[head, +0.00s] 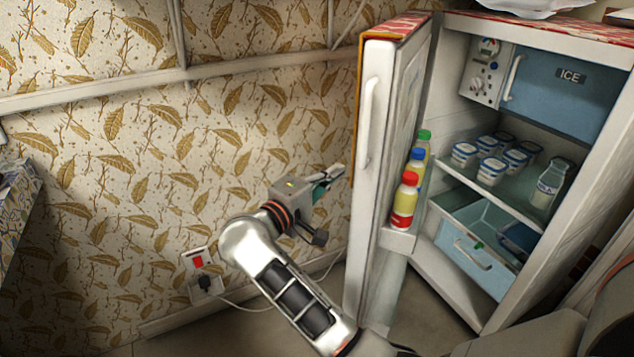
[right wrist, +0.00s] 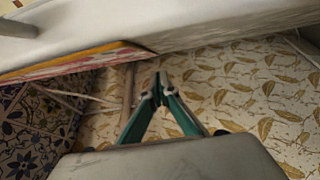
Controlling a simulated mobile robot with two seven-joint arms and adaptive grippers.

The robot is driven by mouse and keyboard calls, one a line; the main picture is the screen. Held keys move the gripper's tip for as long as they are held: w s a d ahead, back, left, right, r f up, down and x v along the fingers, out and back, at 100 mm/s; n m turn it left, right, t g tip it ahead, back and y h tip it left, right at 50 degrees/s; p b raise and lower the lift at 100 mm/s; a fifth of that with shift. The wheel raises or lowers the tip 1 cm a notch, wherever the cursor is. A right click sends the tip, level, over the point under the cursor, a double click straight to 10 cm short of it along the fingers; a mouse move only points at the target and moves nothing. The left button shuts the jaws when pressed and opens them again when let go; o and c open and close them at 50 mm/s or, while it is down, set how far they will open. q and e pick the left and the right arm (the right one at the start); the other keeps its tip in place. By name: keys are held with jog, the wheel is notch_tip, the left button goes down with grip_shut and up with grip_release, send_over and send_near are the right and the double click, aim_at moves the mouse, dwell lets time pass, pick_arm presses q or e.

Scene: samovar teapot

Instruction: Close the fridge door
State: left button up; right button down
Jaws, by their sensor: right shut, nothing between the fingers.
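The fridge (head: 455,70) stands at the right in the head view with its door (head: 375,200) swung wide open. The door's white outer face and vertical handle (head: 369,122) face left. My right gripper (head: 338,173) is just left of the door's outer face, below the handle, shut and empty. In the right wrist view its green fingers (right wrist: 162,82) meet at the tips, and the white door (right wrist: 170,22) fills the top of the picture close by. Whether the gripper touches the door cannot be told. My left gripper is not in view.
Bottles (head: 404,200) stand in the door's shelf. Inside the fridge are several small tubs (head: 490,170), a milk bottle (head: 550,185) and a blue drawer (head: 470,262). A wall socket (head: 205,283) with a plugged cable is at the left. Leaf-patterned wall (head: 110,200) lies behind my arm.

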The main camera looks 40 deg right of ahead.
jog(key=s, duration=0.1)
jog(key=s+d, duration=0.1)
jog(key=shift+s, duration=0.35)
